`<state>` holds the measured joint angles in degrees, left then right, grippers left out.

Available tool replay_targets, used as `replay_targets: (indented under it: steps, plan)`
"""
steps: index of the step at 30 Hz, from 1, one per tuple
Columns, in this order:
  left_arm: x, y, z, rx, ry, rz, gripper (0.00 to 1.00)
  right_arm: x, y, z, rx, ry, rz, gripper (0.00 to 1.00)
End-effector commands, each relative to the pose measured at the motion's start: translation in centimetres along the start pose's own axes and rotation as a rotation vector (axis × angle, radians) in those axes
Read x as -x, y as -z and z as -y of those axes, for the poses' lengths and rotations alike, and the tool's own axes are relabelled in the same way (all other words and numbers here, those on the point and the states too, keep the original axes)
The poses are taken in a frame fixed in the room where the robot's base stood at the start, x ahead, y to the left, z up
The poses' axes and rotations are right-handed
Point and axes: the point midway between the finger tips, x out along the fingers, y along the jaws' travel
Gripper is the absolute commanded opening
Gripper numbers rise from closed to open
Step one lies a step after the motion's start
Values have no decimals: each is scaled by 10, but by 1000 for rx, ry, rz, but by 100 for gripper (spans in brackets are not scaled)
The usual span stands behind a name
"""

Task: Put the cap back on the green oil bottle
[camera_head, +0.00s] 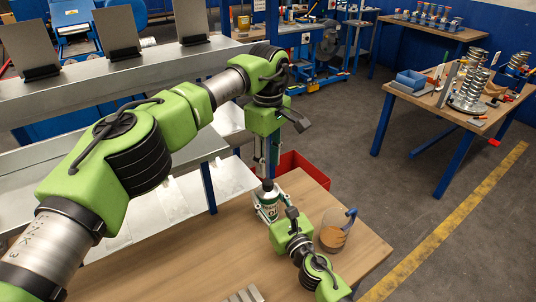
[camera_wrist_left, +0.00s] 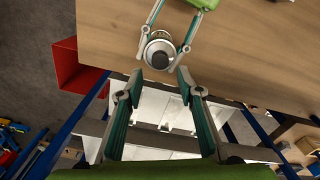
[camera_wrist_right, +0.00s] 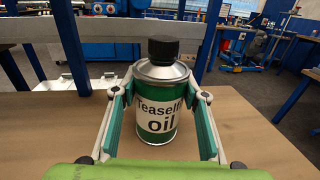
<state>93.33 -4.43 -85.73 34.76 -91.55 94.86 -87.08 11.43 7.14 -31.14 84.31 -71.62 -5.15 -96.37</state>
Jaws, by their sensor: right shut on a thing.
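The green and white oil bottle (camera_wrist_right: 158,118) stands upright, with a black cap (camera_wrist_right: 163,48) sitting on its top. In the head view the bottle (camera_head: 268,206) is on the wooden table. My right gripper (camera_wrist_right: 160,95) is shut on the bottle's body, one finger on each side. My left gripper (camera_head: 266,165) is above the bottle, pointing down. In the left wrist view my left gripper (camera_wrist_left: 160,77) is open, with nothing between its fingers. The cap (camera_wrist_left: 159,58) shows there just beyond the fingertips, apart from them.
A clear jug (camera_head: 334,236) with brown contents and a blue handle stands right of my right gripper. A red bin (camera_head: 308,168) is behind the wooden table (camera_head: 185,255). Grey metal bars (camera_head: 243,295) lie at the front. A grey shelf rack stands at left.

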Motion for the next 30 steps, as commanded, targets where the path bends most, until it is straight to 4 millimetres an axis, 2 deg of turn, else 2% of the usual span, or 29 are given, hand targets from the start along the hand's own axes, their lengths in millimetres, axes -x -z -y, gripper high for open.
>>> replay_targets:
  steps: [30]
  plan:
    - [17, 0, 0, 2001, 4, -1, 34, 0, 0, 0, 0, 0, 0, 0]
